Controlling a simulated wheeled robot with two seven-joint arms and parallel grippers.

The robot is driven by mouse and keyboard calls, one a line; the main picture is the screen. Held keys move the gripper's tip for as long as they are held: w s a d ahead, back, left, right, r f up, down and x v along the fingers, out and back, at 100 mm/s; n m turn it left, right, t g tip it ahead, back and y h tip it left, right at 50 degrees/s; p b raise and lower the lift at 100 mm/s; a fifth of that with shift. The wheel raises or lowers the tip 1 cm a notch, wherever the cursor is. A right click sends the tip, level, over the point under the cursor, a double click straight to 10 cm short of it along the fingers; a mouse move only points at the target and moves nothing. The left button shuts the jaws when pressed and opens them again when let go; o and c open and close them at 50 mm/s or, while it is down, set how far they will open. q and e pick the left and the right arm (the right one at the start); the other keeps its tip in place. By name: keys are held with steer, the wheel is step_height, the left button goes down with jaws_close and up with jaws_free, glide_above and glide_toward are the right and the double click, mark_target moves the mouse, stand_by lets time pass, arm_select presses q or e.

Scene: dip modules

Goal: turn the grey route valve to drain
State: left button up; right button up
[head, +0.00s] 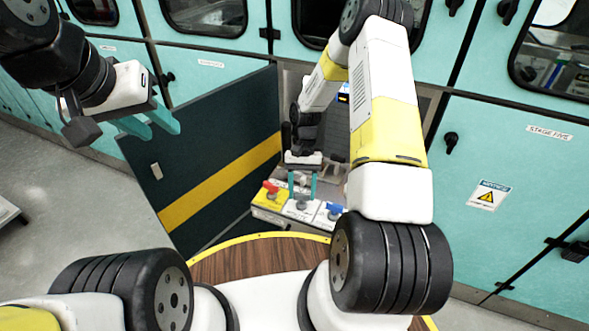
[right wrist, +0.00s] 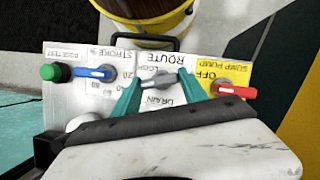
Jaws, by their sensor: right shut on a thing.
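The grey route valve (right wrist: 158,80) sits on a white panel lettered ROUTE and DRAIN, which appears upside down in the right wrist view. Its handle lies roughly crosswise there, between the teal fingers of my right gripper (right wrist: 160,88). The right gripper is shut on this handle. In the head view the right gripper (head: 302,184) reaches down to the front of the module, and the grey valve (head: 301,204) is small there. My left gripper (head: 150,124) hangs at the upper left, open and empty, far from the panel.
A red sump pump handle (right wrist: 238,92) and a blue stroke handle (right wrist: 95,73) flank the valve closely. A green button (right wrist: 53,72) is beyond the blue one. An open dark door with a yellow stripe (head: 222,184) stands left of the module. Teal cabinets (head: 500,130) line both sides.

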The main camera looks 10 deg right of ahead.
steer(key=n+h, duration=0.1)
steer(key=n, duration=0.1)
steer(key=n+h, duration=0.1)
steer(key=n, duration=0.2)
steer(key=n+h, duration=0.1)
steer(key=n, duration=0.1)
steer(key=shift+a, duration=0.25)
steer(key=n+h, duration=0.1)
steer(key=n, duration=0.2)
steer(key=n+t, duration=0.1)
steer(key=n, duration=0.3)
steer(key=shift+s+a+t+h, duration=0.1)
steer(key=shift+t+h, duration=0.2)
steer(key=shift+h, duration=0.1)
steer(key=o, duration=1.4)
steer(key=v, duration=0.7)
steer(key=shift+a+r, duration=0.25)
steer(key=shift+r, duration=0.1)
